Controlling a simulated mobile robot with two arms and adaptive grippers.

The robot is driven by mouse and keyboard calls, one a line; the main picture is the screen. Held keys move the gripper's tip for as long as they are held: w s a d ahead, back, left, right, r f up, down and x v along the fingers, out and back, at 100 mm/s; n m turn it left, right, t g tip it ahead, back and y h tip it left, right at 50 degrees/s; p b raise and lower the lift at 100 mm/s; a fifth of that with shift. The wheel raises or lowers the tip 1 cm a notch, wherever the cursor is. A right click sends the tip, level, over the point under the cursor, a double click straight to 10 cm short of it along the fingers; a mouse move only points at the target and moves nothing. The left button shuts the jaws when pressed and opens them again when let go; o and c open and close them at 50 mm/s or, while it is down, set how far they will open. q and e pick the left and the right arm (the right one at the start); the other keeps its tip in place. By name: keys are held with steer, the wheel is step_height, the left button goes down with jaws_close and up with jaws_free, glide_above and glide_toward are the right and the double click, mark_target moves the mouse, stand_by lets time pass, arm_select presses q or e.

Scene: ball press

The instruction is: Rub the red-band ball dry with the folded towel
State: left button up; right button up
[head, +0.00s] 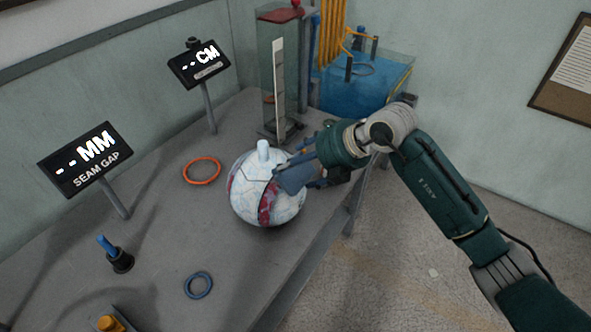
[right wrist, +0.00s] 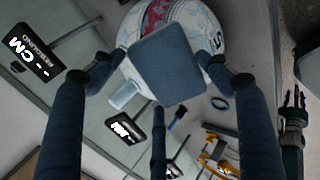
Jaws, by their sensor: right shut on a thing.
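The red-band ball (head: 248,197) is white with pale blue patches, a dark red band and a white peg on top. It sits on the grey table. My right gripper (head: 296,172) is shut on the folded towel (head: 296,179), a flat blue-grey pad, at the ball's right side. In the right wrist view the towel (right wrist: 167,65) lies between the fingers and covers part of the ball (right wrist: 205,22). It looks to be against the ball, but the exact contact is hidden. My left gripper (right wrist: 293,102) shows small at the right edge of that view; its jaw state is unclear.
An orange ring (head: 202,170) and a blue ring (head: 198,285) lie on the table (head: 160,245). Two display signs (head: 88,160) stand at the left. A clear column (head: 278,85) and a blue water tank (head: 365,85) stand behind the ball. A black post with a blue top (head: 119,258) stands front left.

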steer(key=shift+s+a+p, duration=0.45)
steer(key=shift+s+a, duration=0.4)
steer(key=shift+s, duration=0.3)
steer(key=shift+w+d+b, duration=0.3)
steer(key=shift+w+d, duration=0.6)
steer(key=shift+w, duration=0.3)
steer(key=shift+s+a+p, duration=0.25)
steer(key=shift+s+a, duration=0.2)
steer(key=shift+s, duration=0.15)
steer(key=shift+s+a+p, duration=0.2)
steer(key=shift+s+a, duration=0.2)
steer(key=shift+s, duration=0.2)
steer(key=shift+w+d, duration=0.45)
steer(key=shift+w, duration=0.15)
steer(key=shift+w+d, duration=0.4)
steer(key=shift+w, duration=0.2)
steer(key=shift+s+a, duration=0.9)
steer(key=shift+s, duration=0.3)
steer(key=shift+w+d, duration=0.1)
